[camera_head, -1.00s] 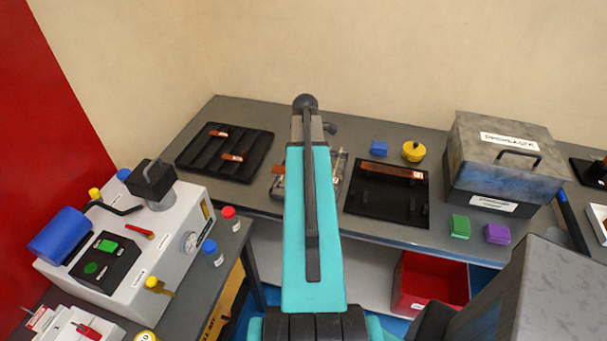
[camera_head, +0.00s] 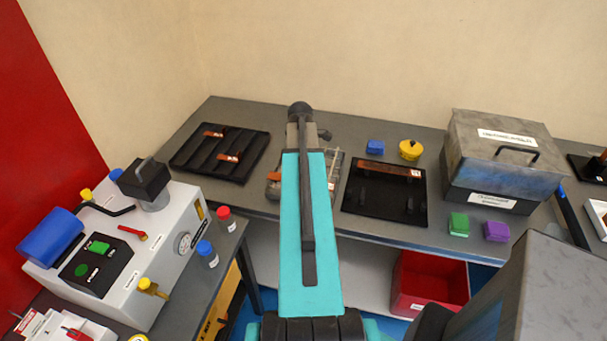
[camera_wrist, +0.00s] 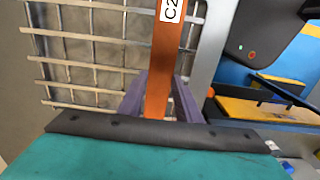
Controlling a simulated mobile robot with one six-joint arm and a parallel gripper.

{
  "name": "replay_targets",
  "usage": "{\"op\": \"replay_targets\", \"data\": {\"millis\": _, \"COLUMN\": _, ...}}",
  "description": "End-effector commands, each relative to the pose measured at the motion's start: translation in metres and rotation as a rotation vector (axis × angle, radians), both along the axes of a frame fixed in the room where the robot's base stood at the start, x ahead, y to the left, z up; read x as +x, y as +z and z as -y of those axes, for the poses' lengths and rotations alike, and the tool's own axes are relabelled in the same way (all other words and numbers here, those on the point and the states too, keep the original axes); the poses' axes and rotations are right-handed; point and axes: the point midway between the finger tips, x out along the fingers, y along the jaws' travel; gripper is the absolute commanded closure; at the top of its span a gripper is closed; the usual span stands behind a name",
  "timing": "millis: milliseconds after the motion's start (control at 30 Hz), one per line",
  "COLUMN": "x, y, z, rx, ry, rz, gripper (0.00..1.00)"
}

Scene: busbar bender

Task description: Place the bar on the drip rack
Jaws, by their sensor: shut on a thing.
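The copper bar (camera_wrist: 163,62), with a white label reading C2, is held between the purple fingers of my gripper (camera_wrist: 160,98) in the wrist view. My gripper is shut on it. The drip rack (camera_wrist: 85,68) is a metal wire grid under and to the left of the bar in the wrist view. I cannot tell whether the bar touches it. In the head view the rack (camera_head: 334,162) is mostly hidden behind my teal arm. An orange end of the bar (camera_head: 274,176) shows left of the arm; my gripper is hidden there.
A black slotted tray (camera_head: 205,168) with copper pieces stands left on the bench. A black panel (camera_head: 378,195) with a copper strip lies right of the arm. A grey box (camera_head: 505,165), blue block (camera_head: 375,147) and yellow pot (camera_head: 411,149) stand further right.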

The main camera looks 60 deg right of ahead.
Motion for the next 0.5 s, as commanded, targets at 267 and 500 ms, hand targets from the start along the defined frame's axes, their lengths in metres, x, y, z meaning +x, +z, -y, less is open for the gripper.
{"op": "replay_targets", "data": {"millis": 267, "x": -0.0018, "y": -0.0028, "z": 0.0018, "rx": 0.0, "ry": -0.004, "rz": 0.0, "gripper": 0.57}}
{"op": "replay_targets", "data": {"millis": 500, "x": -0.0025, "y": -0.0027, "z": 0.0023, "rx": 0.0, "ry": -0.005, "rz": 0.0, "gripper": 0.5}}
